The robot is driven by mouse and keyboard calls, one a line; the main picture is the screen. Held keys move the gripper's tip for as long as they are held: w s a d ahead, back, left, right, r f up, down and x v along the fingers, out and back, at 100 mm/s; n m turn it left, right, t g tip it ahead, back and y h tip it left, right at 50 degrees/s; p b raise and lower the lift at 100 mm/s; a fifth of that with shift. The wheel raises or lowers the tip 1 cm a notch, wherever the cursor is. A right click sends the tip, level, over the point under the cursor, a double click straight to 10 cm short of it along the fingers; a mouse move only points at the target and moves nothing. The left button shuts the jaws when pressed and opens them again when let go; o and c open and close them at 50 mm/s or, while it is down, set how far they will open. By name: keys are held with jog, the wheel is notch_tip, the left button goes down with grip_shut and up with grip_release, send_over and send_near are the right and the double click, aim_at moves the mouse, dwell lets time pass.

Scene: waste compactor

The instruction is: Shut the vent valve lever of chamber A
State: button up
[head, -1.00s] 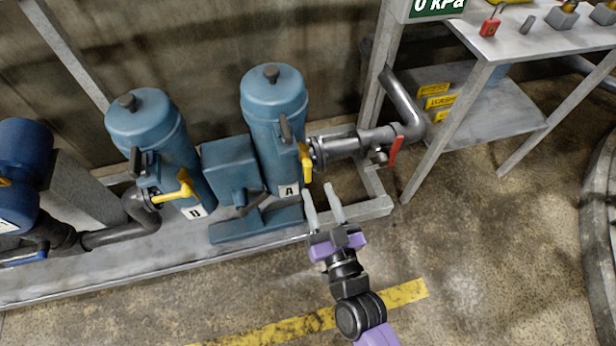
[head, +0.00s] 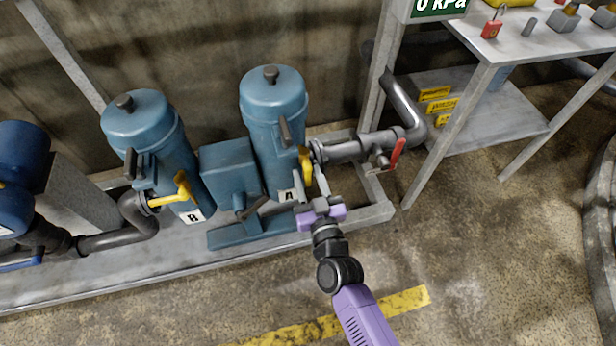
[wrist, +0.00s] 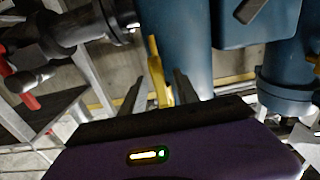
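Chamber A (head: 272,105) is the right blue cylinder, with an "A" label at its foot. A yellow lever (head: 305,160) sits low on its right side by the grey pipe, pointing down; I take it for the vent valve lever. My gripper (head: 312,182) is open just below and in front of it. In the wrist view the yellow lever (wrist: 154,60) stands between the two grey fingers of my gripper (wrist: 159,84), with gaps on both sides. Whether the fingers reach past the lever's tip in depth is hard to tell. The fingers partly hide the lever's lower end in the head view.
Chamber B (head: 148,135) stands left with its own yellow lever (head: 172,192) sticking out sideways. A blue box (head: 222,165) sits between the chambers. A red lever (head: 397,153) is on the pipe at right. The floor in front of the skid is clear.

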jog(key=shift+w, duration=0.1)
grip_shut()
dwell(1.4)
